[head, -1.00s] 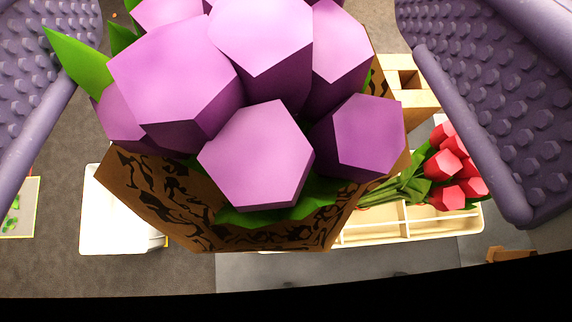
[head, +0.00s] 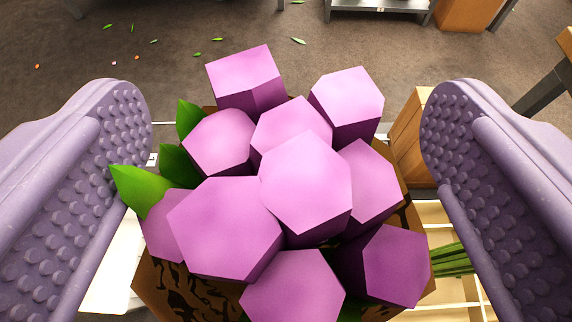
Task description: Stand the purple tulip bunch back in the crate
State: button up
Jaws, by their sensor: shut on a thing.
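The purple tulip bunch (head: 305,185) fills the middle of the head view, its blocky blooms facing me. Green leaves (head: 140,188) stick out at its left, and a brown wrap with black markings (head: 185,292) shows below. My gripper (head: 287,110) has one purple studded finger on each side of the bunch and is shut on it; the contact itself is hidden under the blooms. The cream crate (head: 432,213) with dividers shows in part behind the bunch at lower right. The bunch hides much of it, and I cannot tell if the bunch touches it.
Green stems (head: 452,262) lie across the crate beside my right finger. A wooden block (head: 408,145) stands behind it. A white surface (head: 112,285) shows at lower left. Beyond is open brown floor (head: 160,65) with scattered leaves, a grey rack (head: 380,8) and a table leg (head: 545,85).

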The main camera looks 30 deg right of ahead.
jog(key=shift+f, duration=0.15)
jog(key=o, duration=1)
